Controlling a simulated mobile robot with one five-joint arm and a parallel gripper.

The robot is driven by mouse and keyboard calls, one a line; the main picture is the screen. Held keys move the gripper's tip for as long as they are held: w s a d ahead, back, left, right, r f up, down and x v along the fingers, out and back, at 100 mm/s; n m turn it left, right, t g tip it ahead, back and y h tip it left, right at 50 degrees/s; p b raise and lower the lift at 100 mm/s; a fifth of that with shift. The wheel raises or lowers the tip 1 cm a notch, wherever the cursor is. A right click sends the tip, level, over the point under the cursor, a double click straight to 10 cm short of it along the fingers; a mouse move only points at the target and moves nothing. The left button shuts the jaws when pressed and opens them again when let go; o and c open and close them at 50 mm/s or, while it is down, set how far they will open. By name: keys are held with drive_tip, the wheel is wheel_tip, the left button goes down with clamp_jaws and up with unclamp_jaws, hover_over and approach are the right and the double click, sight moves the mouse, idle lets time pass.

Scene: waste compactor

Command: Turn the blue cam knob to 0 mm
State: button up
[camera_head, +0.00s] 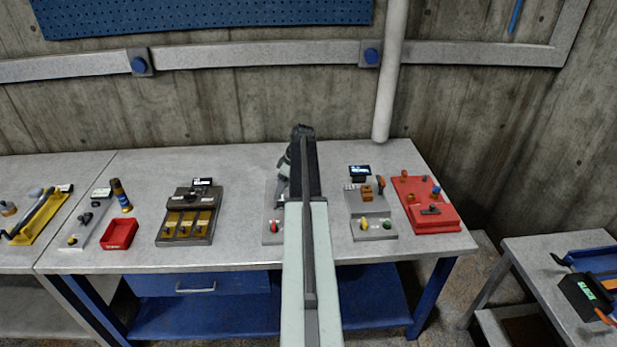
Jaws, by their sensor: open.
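A small blue knob (436,191) stands at the upper right of a red base plate (447,220) on the right part of the bench. I cannot tell from this view whether it is the cam knob, and no mm scale is readable. My gripper (282,187) is open, partly hidden by my arm. It is over a grey panel (271,237) at the bench's middle, well left of the blue knob and apart from it.
A grey panel with a small lit display (360,170) stands between my arm and the red plate. A brown-yellow unit (188,220) and a red bin (119,233) stand to the left. A white pipe (390,80) rises behind the bench.

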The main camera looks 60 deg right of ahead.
drive_tip(key=s+d+r+t, duration=0.1)
drive_tip(key=s+d+r, duration=0.1)
drive_tip(key=s+d, duration=0.75)
drive_tip(key=b+x, duration=0.2)
drive_tip(key=w+b+x, duration=0.1)
drive_tip(key=b+x, duration=0.1)
drive_tip(key=x, duration=0.1)
drive_tip(key=d+b+x, duration=0.1)
drive_tip(key=b+x, duration=0.1)
drive_tip(key=x, duration=0.1)
drive_tip(key=shift+w+r+b, duration=0.1)
drive_tip(key=shift+w+b, duration=0.1)
drive_tip(key=shift+b, duration=0.15)
drive_tip(key=shift+r, duration=0.15)
